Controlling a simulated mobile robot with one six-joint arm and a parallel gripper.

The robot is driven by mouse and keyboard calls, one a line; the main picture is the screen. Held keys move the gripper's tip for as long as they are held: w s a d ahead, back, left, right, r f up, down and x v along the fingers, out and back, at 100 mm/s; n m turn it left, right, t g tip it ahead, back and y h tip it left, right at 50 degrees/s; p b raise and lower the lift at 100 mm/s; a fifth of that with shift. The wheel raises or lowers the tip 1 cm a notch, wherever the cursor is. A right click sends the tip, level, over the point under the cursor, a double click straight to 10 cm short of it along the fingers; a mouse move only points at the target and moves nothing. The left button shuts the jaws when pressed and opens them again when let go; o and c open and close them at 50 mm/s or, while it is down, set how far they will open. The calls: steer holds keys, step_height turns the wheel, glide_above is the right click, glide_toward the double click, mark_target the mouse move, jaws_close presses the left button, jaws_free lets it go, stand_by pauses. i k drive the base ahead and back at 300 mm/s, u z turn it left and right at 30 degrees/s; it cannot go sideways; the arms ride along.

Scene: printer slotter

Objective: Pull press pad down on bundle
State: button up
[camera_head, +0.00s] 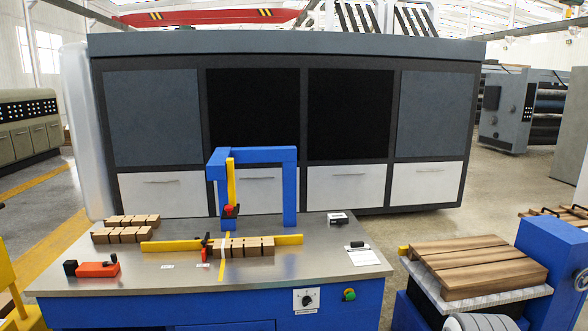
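A brown bundle (249,247) of several boxes lies on the metal tabletop (320,262) against a long yellow bar (288,240). A blue arch-shaped frame (290,185) stands behind it. On the frame's left side an upright yellow bar (231,178) ends in a small red and black part (231,210), which looks like the press pad. That part hangs above the bundle's left end with a visible gap. A thin yellow strip (223,270) runs over the table at the bundle's left end. My gripper is not in view.
Two more brown bundles (122,235) lie at the table's back left. An orange-red tool (98,269) lies at the front left. A white sheet (362,255) lies at the right. A wooden stack (478,264) on a pallet stands right of the table.

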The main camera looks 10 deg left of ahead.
mark_target(230, 211)
steer(key=u, duration=0.65)
steer(key=i, duration=0.95)
steer(key=z, duration=0.05)
